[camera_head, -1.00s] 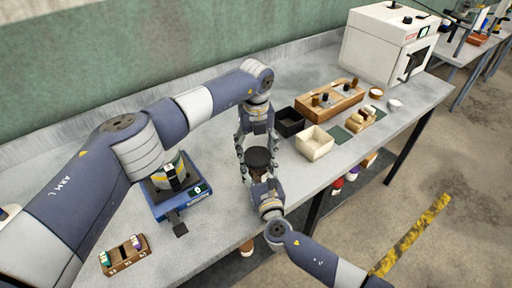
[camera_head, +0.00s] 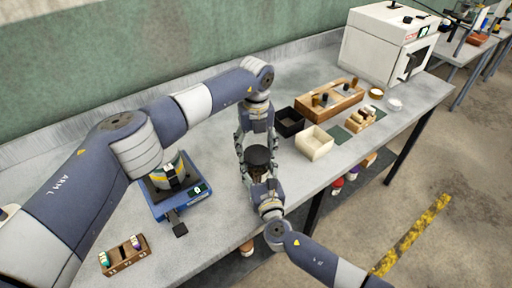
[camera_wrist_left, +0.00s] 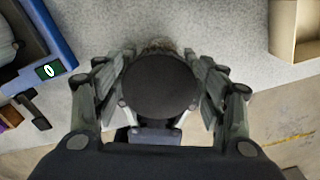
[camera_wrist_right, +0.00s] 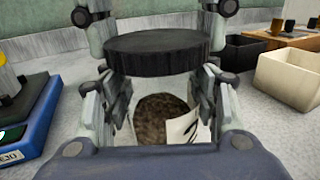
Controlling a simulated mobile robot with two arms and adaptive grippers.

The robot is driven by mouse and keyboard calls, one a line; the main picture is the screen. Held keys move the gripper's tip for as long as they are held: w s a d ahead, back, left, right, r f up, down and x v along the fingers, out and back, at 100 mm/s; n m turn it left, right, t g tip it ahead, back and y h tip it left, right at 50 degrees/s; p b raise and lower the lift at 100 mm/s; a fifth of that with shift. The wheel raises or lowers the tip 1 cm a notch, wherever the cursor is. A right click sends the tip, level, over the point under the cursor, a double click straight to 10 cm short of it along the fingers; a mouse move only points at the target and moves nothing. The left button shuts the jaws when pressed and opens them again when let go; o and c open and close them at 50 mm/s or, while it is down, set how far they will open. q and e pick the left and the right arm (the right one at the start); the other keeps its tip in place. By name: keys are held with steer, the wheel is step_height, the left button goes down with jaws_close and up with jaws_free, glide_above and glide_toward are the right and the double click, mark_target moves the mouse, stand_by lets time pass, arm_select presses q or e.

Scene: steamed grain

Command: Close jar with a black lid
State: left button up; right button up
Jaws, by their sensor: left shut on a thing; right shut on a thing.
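The black lid (camera_head: 258,156) is held level between the fingers of my left gripper (camera_head: 258,150), which comes down from above and is shut on it. It fills the middle of the left wrist view (camera_wrist_left: 160,88). The jar (camera_wrist_right: 158,118), with brown grain and a pale label, stands below the lid. My right gripper (camera_wrist_right: 160,110) is shut on the jar from the front side. In the right wrist view the lid (camera_wrist_right: 155,52) is above the jar; the fingers and lid hide the jar's rim, so I cannot tell whether they touch.
A blue scale (camera_head: 180,200) stands left of the jar. A small wooden rack (camera_head: 124,256) is at the front left. A cream box (camera_head: 314,143), a black box (camera_head: 289,122) and a wooden block (camera_head: 331,98) are to the right. A white oven (camera_head: 385,45) stands at the back right.

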arm_select(q)
steer(key=shift+s+a+f, duration=0.1)
steer(key=shift+a+f, duration=0.05)
steer(key=shift+f, duration=0.7)
steer(key=shift+c, duration=0.3)
stand_by(0.8)
steer(key=shift+r, duration=0.1)
steer(key=shift+r, duration=0.3)
steer(key=shift+r, duration=0.4)
stand_by(0.7)
steer(key=shift+f, duration=0.45)
steer(key=shift+o, duration=0.2)
steer(key=shift+f, duration=0.5)
steer(key=shift+o, duration=0.2)
steer(key=o, duration=0.6)
steer(key=shift+o, duration=0.2)
